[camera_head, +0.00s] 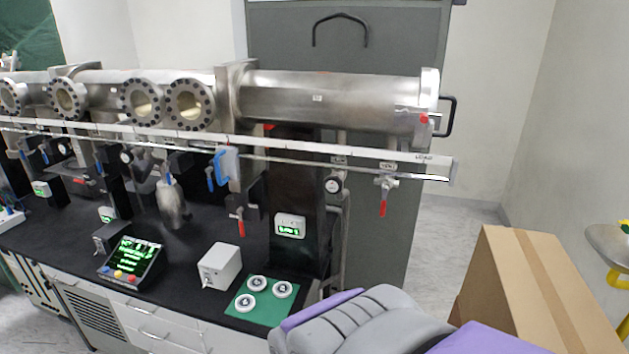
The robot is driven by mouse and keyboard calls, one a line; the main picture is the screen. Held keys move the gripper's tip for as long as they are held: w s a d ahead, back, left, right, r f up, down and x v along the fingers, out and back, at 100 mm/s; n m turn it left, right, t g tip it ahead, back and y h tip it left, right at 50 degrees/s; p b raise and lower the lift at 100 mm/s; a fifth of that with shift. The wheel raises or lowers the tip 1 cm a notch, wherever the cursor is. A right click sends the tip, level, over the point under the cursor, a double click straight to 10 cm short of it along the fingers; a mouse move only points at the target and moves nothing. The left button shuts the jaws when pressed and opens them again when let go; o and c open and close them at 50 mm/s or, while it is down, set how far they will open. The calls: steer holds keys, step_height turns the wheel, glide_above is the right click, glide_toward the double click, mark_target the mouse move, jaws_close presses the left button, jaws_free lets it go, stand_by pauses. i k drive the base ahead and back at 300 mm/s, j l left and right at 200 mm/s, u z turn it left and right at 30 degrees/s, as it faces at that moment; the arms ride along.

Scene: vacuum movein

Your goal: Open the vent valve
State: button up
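A long steel vacuum chamber (330,98) runs along the bench. Below its right end, a small valve with a red handle (383,208) hangs from the rail; the handle points down. A second red-handled valve (241,221) hangs farther left, its handle also down. Several blue-handled valves, one near the middle (210,178), hang farther left. My grey and purple arm shows at the bottom, well below and apart from the valves. My gripper is not in view.
The black bench (180,240) holds a control box (131,260), a white box (219,266) and a green mat (239,305) with three round white items. A long rail (300,147) crosses before the chamber. A cardboard box (530,290) stands right; floor behind it is clear.

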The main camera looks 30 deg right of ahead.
mark_target(385, 187)
steer(key=z, duration=1.25)
